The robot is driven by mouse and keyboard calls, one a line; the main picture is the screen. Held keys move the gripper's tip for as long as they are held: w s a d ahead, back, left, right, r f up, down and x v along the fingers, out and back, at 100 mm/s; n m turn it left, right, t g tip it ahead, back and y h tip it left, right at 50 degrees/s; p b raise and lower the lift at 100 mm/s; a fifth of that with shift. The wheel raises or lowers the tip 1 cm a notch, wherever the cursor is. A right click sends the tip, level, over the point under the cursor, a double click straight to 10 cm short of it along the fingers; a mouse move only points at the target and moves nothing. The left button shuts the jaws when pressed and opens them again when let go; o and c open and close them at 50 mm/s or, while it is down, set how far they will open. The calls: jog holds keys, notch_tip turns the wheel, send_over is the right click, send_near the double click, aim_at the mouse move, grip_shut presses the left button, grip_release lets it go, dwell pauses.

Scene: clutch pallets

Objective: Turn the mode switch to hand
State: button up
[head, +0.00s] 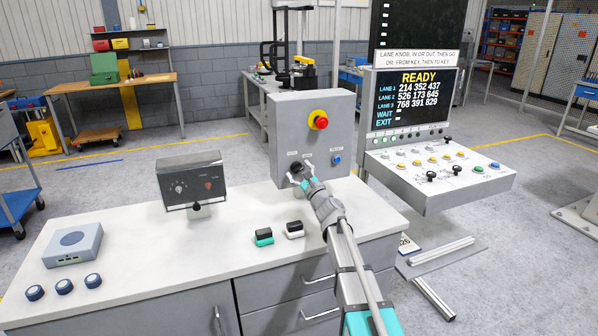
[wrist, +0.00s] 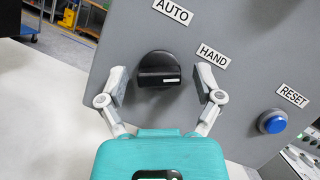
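The mode switch is a black knob (wrist: 160,70) on the grey control box (head: 335,125); it also shows partly in the head view (head: 297,167). In the wrist view, the AUTO label (wrist: 173,11) is above it and the HAND label (wrist: 213,55) is to its upper right. A short white mark sits on the right part of the knob; I cannot tell for sure which label it points at. My gripper (wrist: 165,88) is open, with one finger left and one right of the knob, apparently apart from it. In the head view, my gripper (head: 306,183) is close to the box.
A blue RESET button (wrist: 272,122) is right of the switch. A red emergency button (head: 318,120) is higher on the box. A grey meter box (head: 192,182) stands left.

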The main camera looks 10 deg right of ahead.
jog(key=shift+s+n+g+y, duration=0.1)
jog(key=shift+n+g+y, duration=0.2)
jog(key=shift+n, duration=0.3)
